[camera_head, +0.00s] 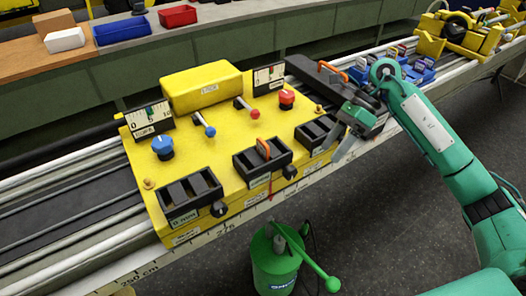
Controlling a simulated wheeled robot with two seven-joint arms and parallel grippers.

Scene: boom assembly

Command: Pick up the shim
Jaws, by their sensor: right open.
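The yellow block (240,130) carries three black trays along its front edge. The left tray (190,197) and the right tray (317,133) hold dark flat pieces that look like shims. The middle tray (262,160) also holds dark pieces and has an orange handle standing in it. Which piece is the shim of the task I cannot tell. My right gripper (340,143) is open at the block's right front corner, beside the right tray. Its fingers look empty, and their exact gap to the tray is unclear. My left gripper is out of view.
Blue and red levers, knobs and two dial plates stand on the block. A dark box with an orange handle (330,70) lies behind my right gripper. Blue parts (415,68) sit further right on the rail. A green canister (274,268) stands below in front.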

